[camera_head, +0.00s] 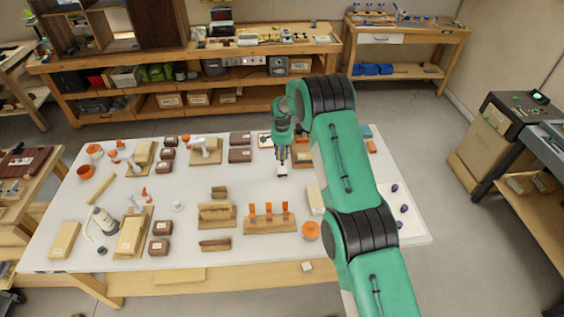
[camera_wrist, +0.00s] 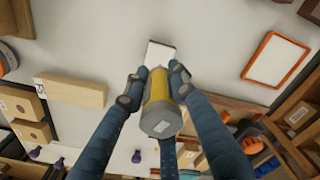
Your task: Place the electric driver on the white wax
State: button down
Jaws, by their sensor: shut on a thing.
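My gripper (camera_head: 283,158) is above the middle right of the white table, pointing down. In the wrist view its fingers (camera_wrist: 155,88) are shut on a yellow and grey cylinder, which looks like the electric driver (camera_wrist: 158,108). Its round grey end faces the camera. In the head view the driver is mostly hidden by the gripper. A small white block, likely the white wax (camera_head: 281,171), shows just below the fingertips. It also shows in the wrist view (camera_wrist: 160,51), just beyond the driver's far end. I cannot tell whether the two touch.
The white table (camera_head: 190,178) has free room left of the gripper. A long beige block (camera_wrist: 72,92) lies near, with an orange-rimmed panel (camera_wrist: 276,60) on the other side. An orange-topped rack (camera_head: 269,218) stands nearer the front. Purple pieces (camera_head: 394,188) lie at right.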

jog(key=shift+f, duration=1.35)
jog(key=shift+f, duration=0.15)
jog(key=c, duration=1.4)
grip_release()
jog(key=shift+c, duration=0.2)
jog(key=shift+s+r, duration=0.15)
jog(key=shift+r, duration=6)
jog(key=shift+r, duration=0.1)
